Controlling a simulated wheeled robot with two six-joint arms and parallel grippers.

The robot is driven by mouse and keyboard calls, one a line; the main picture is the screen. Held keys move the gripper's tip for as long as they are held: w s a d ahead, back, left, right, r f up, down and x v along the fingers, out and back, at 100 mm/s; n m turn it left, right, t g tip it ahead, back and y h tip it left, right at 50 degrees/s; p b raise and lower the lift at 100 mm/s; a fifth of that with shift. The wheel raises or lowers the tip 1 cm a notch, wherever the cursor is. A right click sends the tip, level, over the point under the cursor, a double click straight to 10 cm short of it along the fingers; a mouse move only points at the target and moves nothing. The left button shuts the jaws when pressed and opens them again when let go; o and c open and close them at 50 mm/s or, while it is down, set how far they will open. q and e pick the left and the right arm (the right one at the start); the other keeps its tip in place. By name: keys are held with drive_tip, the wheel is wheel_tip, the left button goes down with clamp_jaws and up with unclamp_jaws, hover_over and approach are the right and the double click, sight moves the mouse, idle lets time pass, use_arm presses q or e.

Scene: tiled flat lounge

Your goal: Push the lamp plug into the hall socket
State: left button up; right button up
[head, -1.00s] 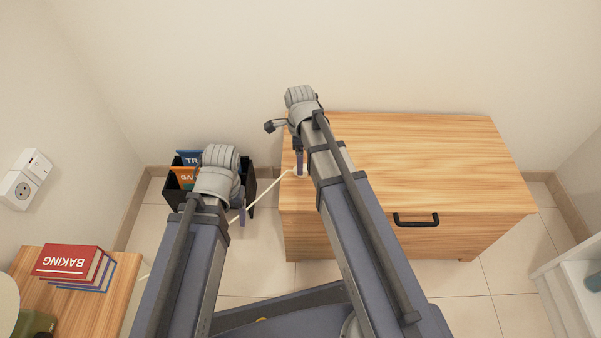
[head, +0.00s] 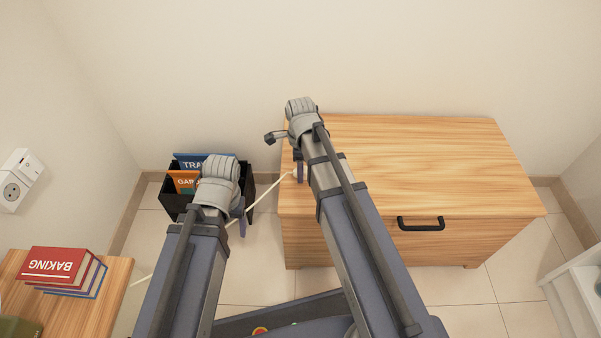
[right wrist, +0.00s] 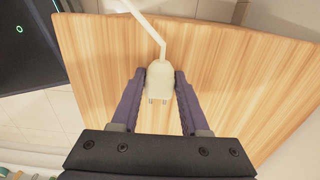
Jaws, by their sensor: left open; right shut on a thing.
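The white lamp plug (right wrist: 159,80) is between my right gripper's fingers in the right wrist view, its two pins pointing toward the wrist and its cord leaving the other end. My right gripper (head: 299,172) is shut on it above the left edge of the wooden chest. In the head view the plug itself is mostly hidden, but its pale cord (head: 262,197) runs down left behind my left arm. My left gripper (head: 240,224) is open, beside the black magazine box. The white hall socket (head: 12,190) is on the left wall, far from both grippers.
The wooden chest (head: 430,160) has a black handle. A black box (head: 180,207) holding magazines stands by the back wall. A side table (head: 112,283) with stacked books (head: 60,268) is at lower left, below the socket. A white shelf unit (head: 570,295) is at lower right.

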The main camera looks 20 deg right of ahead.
clamp_jaws()
wheel_tip(320, 180, up, 10)
drive_tip(key=p, duration=1)
use_arm(q)
wheel_tip(320, 180, up, 10)
